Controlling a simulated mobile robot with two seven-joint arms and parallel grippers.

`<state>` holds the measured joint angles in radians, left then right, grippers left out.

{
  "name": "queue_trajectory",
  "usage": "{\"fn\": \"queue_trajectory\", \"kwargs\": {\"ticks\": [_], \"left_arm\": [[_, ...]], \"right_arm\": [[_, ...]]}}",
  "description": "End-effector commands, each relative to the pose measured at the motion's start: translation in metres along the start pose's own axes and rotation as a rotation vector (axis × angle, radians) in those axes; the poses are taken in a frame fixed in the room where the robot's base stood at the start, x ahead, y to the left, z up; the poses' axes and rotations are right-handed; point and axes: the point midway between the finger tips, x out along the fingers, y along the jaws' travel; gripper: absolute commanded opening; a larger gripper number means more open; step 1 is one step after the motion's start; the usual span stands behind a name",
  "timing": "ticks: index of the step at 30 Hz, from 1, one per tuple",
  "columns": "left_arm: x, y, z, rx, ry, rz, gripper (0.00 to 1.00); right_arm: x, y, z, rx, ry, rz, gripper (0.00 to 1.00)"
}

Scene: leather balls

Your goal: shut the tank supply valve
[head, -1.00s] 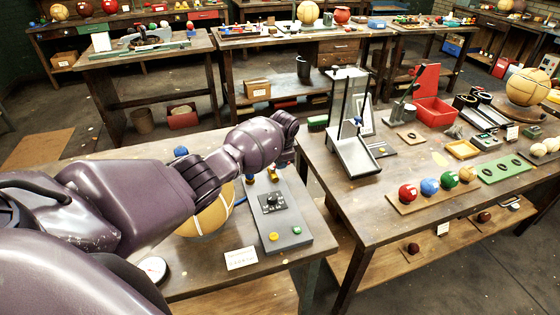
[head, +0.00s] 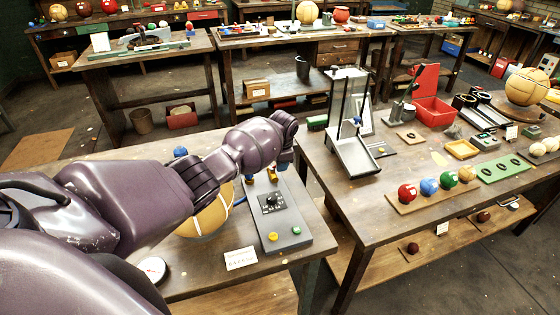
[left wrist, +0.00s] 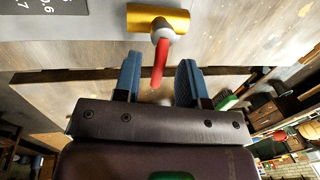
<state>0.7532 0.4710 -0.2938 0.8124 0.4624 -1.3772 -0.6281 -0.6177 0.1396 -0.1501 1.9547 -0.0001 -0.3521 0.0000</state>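The tank supply valve shows in the left wrist view as a yellow body (left wrist: 150,19) with a grey hub and a red lever (left wrist: 160,62). The lever points down the picture, toward the gap between my left gripper's blue fingers (left wrist: 160,82). The fingers are apart, one on each side of the lever's end; I cannot tell whether either touches it. In the head view my left gripper (head: 284,165) is low at the table's back edge, just behind the grey control panel (head: 284,213). Yellow fittings (head: 272,173) show beside it, partly hidden by my arm. My right gripper is not in view.
A tan ball (head: 205,222) sits under my left forearm, with a round gauge (head: 153,268) and a paper card (head: 240,258) nearby. The right table holds a metal stand (head: 352,140), coloured balls on a board (head: 430,195) and a red bin (head: 434,111).

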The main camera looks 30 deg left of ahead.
Motion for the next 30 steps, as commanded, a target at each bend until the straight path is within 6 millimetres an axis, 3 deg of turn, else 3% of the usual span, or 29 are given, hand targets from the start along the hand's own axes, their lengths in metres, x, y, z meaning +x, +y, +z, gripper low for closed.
{"fn": "queue_trajectory", "kwargs": {"ticks": [8,21,30], "left_arm": [[-0.012,0.000,0.000,-0.001,0.001,0.000,0.38],[-0.083,-0.001,0.000,0.000,0.002,-0.002,0.38],[-0.107,0.000,0.000,0.000,0.001,0.000,0.38]], "right_arm": [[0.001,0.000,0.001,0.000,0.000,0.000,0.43],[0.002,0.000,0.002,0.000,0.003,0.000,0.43],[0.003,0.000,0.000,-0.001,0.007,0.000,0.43]]}}
